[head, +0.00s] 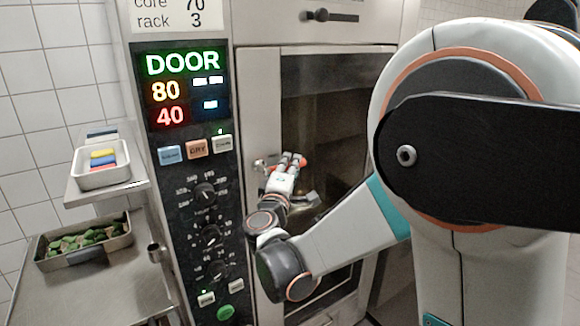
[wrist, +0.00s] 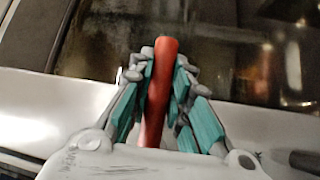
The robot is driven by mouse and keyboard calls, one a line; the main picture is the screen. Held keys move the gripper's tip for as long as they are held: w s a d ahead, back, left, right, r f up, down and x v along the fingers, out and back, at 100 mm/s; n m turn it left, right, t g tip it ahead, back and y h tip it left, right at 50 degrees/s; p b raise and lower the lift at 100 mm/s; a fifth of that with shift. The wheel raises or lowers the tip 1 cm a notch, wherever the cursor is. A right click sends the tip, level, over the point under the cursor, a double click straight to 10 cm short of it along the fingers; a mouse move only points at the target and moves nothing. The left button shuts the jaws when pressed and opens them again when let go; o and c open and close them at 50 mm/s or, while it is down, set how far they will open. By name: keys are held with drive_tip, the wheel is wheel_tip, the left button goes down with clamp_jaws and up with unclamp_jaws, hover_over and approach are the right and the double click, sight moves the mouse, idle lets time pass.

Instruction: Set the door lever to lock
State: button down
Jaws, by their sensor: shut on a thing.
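The door lever is a red bar that stands between my gripper's fingers in the wrist view (wrist: 160,95). In the head view only a small red-orange part of the lever (head: 302,163) shows by the fingertips, at the left side of the oven door (head: 322,130). My gripper (head: 290,160) reaches the lever from in front. Its teal finger pads press on both sides of the lever in the wrist view. The lever's mount is mostly hidden behind the gripper.
A control panel (head: 190,232) with knobs and a lit DOOR display (head: 184,63) stands left of the door. A steel cart (head: 100,285) at far left carries a tray of green food (head: 85,240). A white tray (head: 101,178) with coloured blocks sits on a shelf above.

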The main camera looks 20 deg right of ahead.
drive_tip(key=s+a+f+m+g+y+p, duration=0.2)
drive_tip(key=a+f+m+g+y+p, duration=0.4)
drive_tip(key=f+m+g+y, duration=0.1)
drive_tip(key=shift+a+m+g+y, duration=0.4)
drive_tip(key=shift+m+g+y, duration=0.3)
drive_tip(key=shift+m+y, duration=0.7)
drive_tip(key=shift+s+y, duration=0.1)
drive_tip(key=shift+y, duration=0.2)
drive_tip(key=c, duration=1.5)
unclamp_jaws()
drive_tip(key=v, duration=1.2)
